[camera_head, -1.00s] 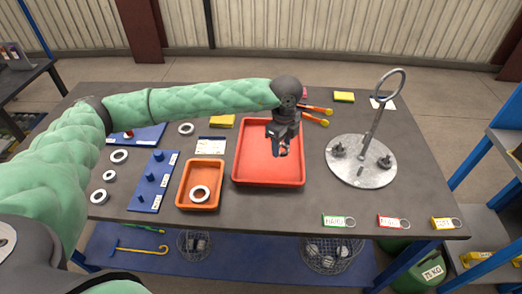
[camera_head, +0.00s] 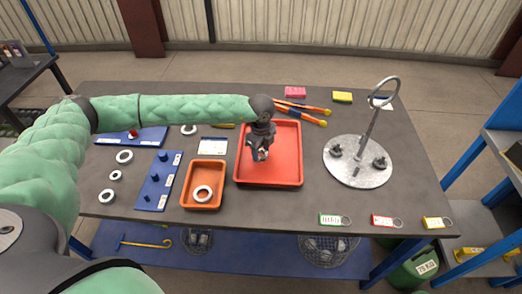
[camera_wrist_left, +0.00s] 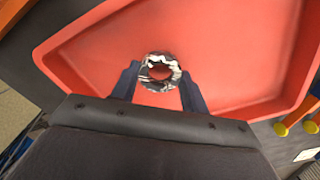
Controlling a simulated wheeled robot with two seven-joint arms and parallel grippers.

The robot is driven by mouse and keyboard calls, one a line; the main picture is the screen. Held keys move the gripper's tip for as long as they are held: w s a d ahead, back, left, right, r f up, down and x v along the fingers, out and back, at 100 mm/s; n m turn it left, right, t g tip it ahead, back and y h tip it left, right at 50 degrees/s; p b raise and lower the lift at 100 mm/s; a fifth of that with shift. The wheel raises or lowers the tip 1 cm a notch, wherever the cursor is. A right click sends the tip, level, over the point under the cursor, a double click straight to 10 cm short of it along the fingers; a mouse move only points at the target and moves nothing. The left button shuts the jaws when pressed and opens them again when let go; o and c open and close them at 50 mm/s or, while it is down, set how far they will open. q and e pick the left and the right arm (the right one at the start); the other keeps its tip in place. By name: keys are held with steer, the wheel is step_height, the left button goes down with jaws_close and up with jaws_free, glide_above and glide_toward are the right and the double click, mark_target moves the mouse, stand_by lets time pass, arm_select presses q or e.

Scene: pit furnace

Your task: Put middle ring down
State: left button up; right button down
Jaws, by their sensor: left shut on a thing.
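My left gripper (camera_head: 259,157) is over the left part of the red tray (camera_head: 285,181). It is shut on a small shiny ring (camera_wrist_left: 147,70), which sits between the two dark fingertips in the left wrist view. The red tray floor (camera_wrist_left: 230,55) lies beneath the ring and shows through its hole; I cannot tell the height between them. In the head view the ring is mostly hidden by the fingers. My right gripper is not in view.
An orange tray (camera_head: 187,201) holding a white ring (camera_head: 203,193) is left of the red tray. A blue peg board (camera_head: 160,172) and several loose rings lie farther left. A round metal plate (camera_head: 345,176) with a tall looped rod (camera_head: 369,124) stands right. Orange-handled tools (camera_head: 303,112) lie behind.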

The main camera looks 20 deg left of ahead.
arm_select(q)
steer(key=shift+f, duration=0.6)
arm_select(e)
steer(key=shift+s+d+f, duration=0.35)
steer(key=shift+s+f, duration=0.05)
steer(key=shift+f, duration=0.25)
arm_select(q)
steer(key=shift+f, duration=0.1)
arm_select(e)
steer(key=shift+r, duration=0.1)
arm_select(q)
steer(key=o, duration=1.1)
steer(key=shift+c, duration=0.2)
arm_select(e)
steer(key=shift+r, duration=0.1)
